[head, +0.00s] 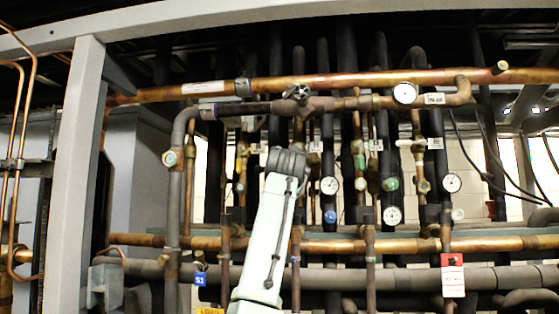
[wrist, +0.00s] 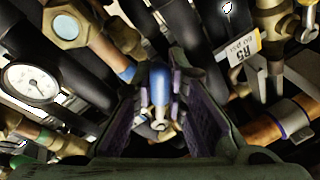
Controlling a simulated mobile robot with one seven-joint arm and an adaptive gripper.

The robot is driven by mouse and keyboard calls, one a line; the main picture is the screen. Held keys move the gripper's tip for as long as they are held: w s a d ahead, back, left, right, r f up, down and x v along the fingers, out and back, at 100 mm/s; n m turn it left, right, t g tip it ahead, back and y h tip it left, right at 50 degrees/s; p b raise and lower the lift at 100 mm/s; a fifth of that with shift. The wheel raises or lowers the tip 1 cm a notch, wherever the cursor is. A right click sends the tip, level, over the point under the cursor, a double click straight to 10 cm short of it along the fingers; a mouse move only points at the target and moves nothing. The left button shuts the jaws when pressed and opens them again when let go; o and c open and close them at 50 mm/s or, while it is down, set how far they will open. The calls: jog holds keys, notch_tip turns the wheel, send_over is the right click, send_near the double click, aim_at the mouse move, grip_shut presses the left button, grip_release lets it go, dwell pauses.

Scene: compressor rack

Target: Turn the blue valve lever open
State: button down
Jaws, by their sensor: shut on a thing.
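The blue valve lever (wrist: 159,84) shows in the middle of the wrist view, with a small metal fitting just below it. My gripper (wrist: 161,95) is shut on the lever, with one purple-lined finger on each side of it. In the head view my gripper (head: 287,161) is at the pipework, at the top of my pale arm. The lever is not visible there; my gripper and arm cover that spot. How far the lever is turned is hard to tell.
A large copper pipe (head: 330,82) runs across above my gripper, and another copper pipe (head: 400,245) crosses lower down. A white dial gauge (wrist: 32,82) and a brass fitting (wrist: 68,24) are left of the fingers. A yellow-and-white tag (wrist: 238,48) hangs at right.

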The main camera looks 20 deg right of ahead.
jog(key=shift+s+d+f+n+y, duration=0.1)
jog(key=shift+s+d+n+y, duration=0.1)
jog(key=shift+n, duration=0.55)
jog(key=shift+s+d+f+n+y, duration=0.15)
jog(key=shift+d+n, duration=0.1)
jog(key=shift+n, duration=0.45)
jog(key=shift+s+d+f+n+y, duration=0.1)
jog(key=shift+d+n+y, duration=0.1)
jog(key=shift+n, duration=0.55)
jog(key=c, duration=1.6)
grip_release()
